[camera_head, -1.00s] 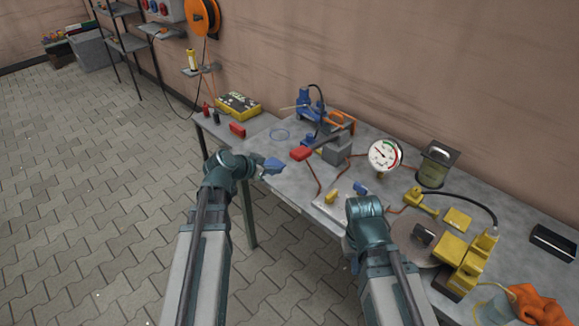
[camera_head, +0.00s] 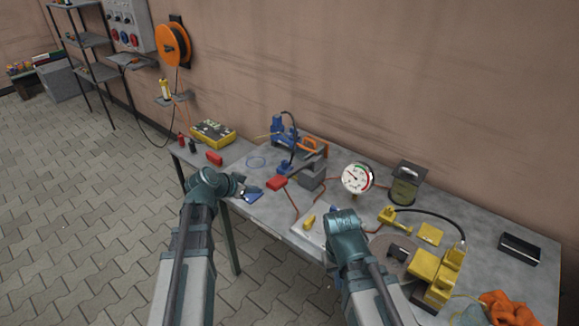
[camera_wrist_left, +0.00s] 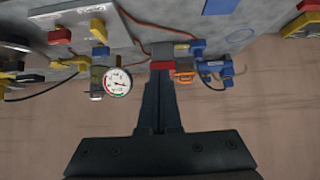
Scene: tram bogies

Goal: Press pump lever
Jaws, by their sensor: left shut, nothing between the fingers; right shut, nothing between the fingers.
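The pump on the bench has a grey block (camera_head: 312,180) and a dark lever with a red grip (camera_head: 277,183). The red grip also shows in the left wrist view (camera_wrist_left: 162,65), just beyond the fingertips. My left gripper (camera_head: 246,188) is left of the red grip, near the bench's front edge. Its dark fingers (camera_wrist_left: 161,80) are closed together and empty. I cannot tell whether they touch the grip. My right wrist is over the front of the bench, and its fingers are hidden behind it.
A pressure gauge (camera_head: 357,179) stands right of the pump, with red hoses on the bench. A blue device (camera_head: 284,135) stands behind the lever. Yellow parts (camera_head: 437,270) crowd the right side.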

